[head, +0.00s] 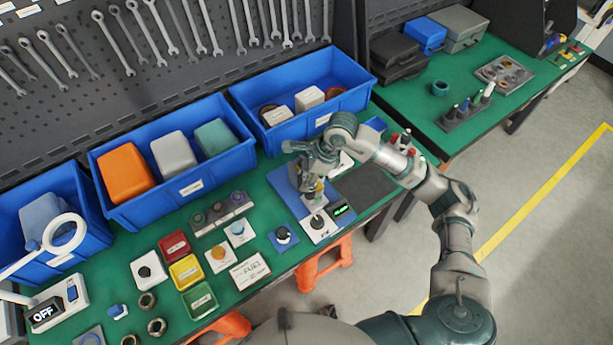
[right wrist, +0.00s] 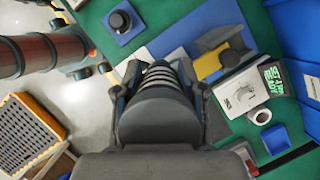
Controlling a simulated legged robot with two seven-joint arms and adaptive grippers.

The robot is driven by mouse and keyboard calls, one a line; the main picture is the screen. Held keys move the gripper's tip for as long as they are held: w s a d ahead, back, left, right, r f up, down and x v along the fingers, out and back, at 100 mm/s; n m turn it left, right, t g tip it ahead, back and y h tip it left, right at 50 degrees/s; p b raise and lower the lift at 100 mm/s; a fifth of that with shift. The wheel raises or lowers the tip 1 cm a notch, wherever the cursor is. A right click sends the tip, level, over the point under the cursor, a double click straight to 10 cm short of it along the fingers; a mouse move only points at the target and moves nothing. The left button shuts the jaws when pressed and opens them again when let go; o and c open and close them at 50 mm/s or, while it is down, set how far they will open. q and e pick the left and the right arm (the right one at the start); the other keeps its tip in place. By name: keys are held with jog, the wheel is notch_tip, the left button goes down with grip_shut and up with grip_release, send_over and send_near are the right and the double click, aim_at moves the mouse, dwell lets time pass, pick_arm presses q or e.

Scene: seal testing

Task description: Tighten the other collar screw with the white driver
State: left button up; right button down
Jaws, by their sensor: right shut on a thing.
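My right gripper (head: 312,170) is above the blue test plate (head: 284,186) on the green bench. In the right wrist view it (right wrist: 160,95) is shut on a dark grey ribbed cylinder (right wrist: 158,112) with lighter rings. I cannot tell whether this is a driver handle. The cylinder's far end is hidden. A grey block (right wrist: 222,38) and a yellow part (right wrist: 209,64) are on the plate beside the cylinder. The collar screws are hidden or too small to tell. A slim white upright tool (head: 488,89) stands in a dark rack (head: 467,116) on the back bench. My left gripper is not in view.
Blue bins (head: 190,190) line the back. Red, yellow and green trays (head: 186,271) and small parts lie left. A dark mat (head: 368,186) is right of the plate.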

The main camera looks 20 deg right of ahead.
aim_at(306, 168)
dwell(0.3)
jog(key=shift+f+b, duration=0.2)
jog(key=shift+b, duration=0.3)
dwell(1.1)
dwell(0.4)
jog(key=shift+r+p, duration=0.45)
jog(key=shift+r, duration=0.35)
jog(key=shift+r+p, duration=0.85)
jog(key=shift+r, duration=0.95)
